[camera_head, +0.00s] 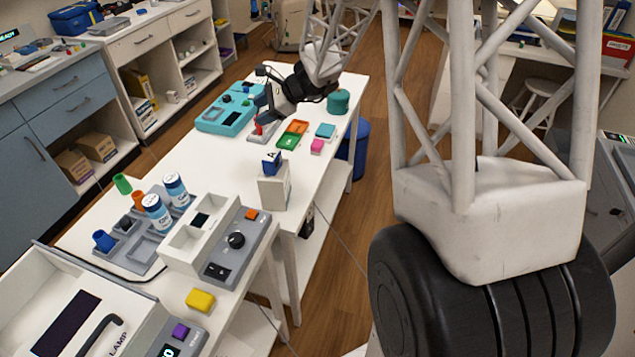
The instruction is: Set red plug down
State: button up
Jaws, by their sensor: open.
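My gripper (262,120) is over the far white table, with its fingers pointing down close to the tabletop. A small red piece (257,131), which seems to be the red plug, shows at the fingertips. It is at or very near the table surface, between the teal case and the green and orange tray. The fingers are open, and the fingers and arm hide part of the red piece. At this size I cannot tell whether a finger still touches it.
A teal case (225,107) lies left of my gripper, and a green and orange tray (293,134) lies right of it. A green cylinder (338,101), a teal block (326,130) and a pink block (317,146) stand further right. A white box (274,188) stands nearer.

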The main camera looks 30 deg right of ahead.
jog(key=s+a+r+n+g+h, duration=0.1)
jog(key=s+a+r+n, duration=0.15)
jog(key=s, duration=0.45)
jog(key=s+a+r+n+g+h, duration=0.1)
jog(key=s+a+r+n+h, duration=0.2)
jog(key=s, duration=0.4)
jog(key=s+a+r+n+g, duration=0.1)
jog(key=s+r+n, duration=0.25)
jog(key=s, duration=0.35)
jog(key=s+d+r+n+h, duration=0.1)
jog(key=s+n+h, duration=0.2)
jog(key=s, duration=0.7)
jog(key=s+d+r+n+h, duration=0.1)
jog(key=s+n+h, duration=0.2)
jog(key=s+n, duration=0.4)
jog(key=shift+s+d, duration=0.3)
jog(key=shift+s, duration=1.7)
